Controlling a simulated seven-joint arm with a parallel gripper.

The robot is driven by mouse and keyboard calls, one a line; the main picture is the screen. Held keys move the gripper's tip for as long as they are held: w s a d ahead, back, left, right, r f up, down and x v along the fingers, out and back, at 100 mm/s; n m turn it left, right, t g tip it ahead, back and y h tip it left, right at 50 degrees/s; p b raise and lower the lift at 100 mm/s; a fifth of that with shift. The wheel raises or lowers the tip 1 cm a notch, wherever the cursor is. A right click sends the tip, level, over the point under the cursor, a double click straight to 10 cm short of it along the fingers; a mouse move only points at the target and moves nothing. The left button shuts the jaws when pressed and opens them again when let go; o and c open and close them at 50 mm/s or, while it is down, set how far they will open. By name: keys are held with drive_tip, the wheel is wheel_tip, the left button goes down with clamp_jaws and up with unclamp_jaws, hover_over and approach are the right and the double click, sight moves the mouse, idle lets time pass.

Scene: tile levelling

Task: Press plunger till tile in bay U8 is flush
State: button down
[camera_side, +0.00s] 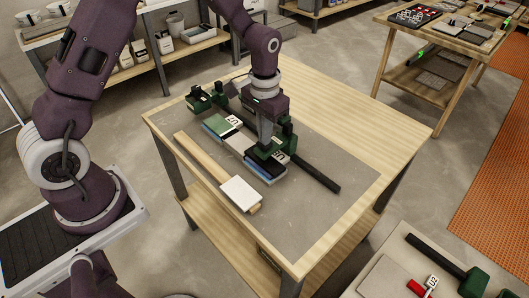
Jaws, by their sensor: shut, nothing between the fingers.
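A row of tiles lies on the grey mat of the wooden table. A green tile (217,125) is at its left end and a pale tile (238,142) lies beside it. A white label (233,121) stands near the green tile; its marking is too small to read surely. My gripper (265,140) points down, shut, over the right end of the row, at a dark green block (263,152). I cannot tell whether its fingertips touch the block. The gripper and block hide much of the tile beneath, so its level and bay mark cannot be read.
A long dark bar (316,175) runs behind the row, with a green clamp-like piece (199,98) at its left end. The mat (335,218) is clear at front right.

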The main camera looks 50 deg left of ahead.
drive_tip(key=shift+r, duration=0.1)
idle(0.5)
drive_tip(key=shift+r, duration=3.4)
drive_tip(key=shift+r, duration=0.15)
